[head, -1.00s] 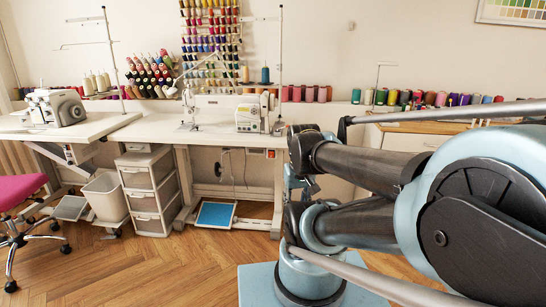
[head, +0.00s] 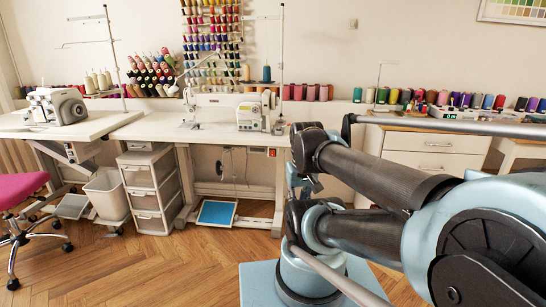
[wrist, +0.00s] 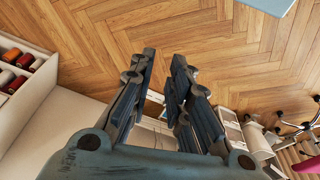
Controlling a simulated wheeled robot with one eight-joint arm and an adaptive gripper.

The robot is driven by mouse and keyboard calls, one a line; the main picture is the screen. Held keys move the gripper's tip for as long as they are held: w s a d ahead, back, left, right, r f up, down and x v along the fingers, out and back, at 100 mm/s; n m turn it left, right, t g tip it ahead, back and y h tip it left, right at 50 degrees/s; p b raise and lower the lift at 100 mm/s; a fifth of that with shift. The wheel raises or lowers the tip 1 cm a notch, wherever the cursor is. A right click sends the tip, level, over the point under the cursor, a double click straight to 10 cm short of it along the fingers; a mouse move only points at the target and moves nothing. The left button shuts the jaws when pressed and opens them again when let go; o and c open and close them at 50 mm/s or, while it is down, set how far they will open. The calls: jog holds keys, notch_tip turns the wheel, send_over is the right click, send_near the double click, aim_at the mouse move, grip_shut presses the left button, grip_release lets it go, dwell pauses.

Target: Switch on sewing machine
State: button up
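The white sewing machine (head: 222,106) stands on a white table (head: 160,130) in the middle of the head view. A small box with a red part (head: 271,152), which looks like a switch, hangs under the table's right front edge. My arm reaches in from the right, and its near end is close to the right of that box in the picture. The gripper's fingers cannot be made out clearly in the head view. In the wrist view my gripper (wrist: 164,60) is open and empty, with floor showing between its fingers. The sewing machine and switch are not clearly visible there.
A second machine (head: 56,106) stands on the left table. A drawer unit (head: 148,190), a white bin (head: 107,194) and a pink chair (head: 20,190) are at the left. A blue pedal (head: 216,212) lies under the table. Open wooden floor (head: 150,265) lies in front.

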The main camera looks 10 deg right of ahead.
aim_at(272, 153)
jog(key=shift+w+a+r, duration=0.1)
jog(key=shift+w+r, duration=0.15)
grip_shut()
jog(key=w+r+n+t+y, duration=0.1)
jog(key=w+r+n, duration=0.25)
jog(key=w, duration=0.75)
jog(key=w+r+n+t+y, duration=0.15)
jog(key=w+n, duration=0.25)
jog(key=w, duration=0.7)
jog(key=w+d+f+n+t, duration=0.1)
jog(key=w+f+n, duration=0.1)
jog(key=w, duration=0.8)
jog(key=w+d+f+n+t, duration=0.1)
jog(key=w+d+f+n, duration=0.1)
jog(key=w, duration=0.9)
jog(key=shift+w+d+f+n+y, duration=0.15)
jog(key=shift+w+f+n+y, duration=0.25)
jog(key=shift+n, duration=0.45)
jog(key=shift+f+t, duration=0.15)
jog(key=shift+t, duration=0.1)
jog(key=shift+w+a+f, duration=0.25)
jog(key=shift+w+f, duration=0.9)
jog(key=shift+w, duration=0.4)
jog(key=shift+w+a+f, duration=0.3)
jog(key=shift+w+f, duration=0.85)
jog(key=shift+w, duration=0.45)
jog(key=shift+w+a+f, duration=0.25)
jog(key=shift+w+f, duration=0.9)
jog(key=shift+w, duration=0.4)
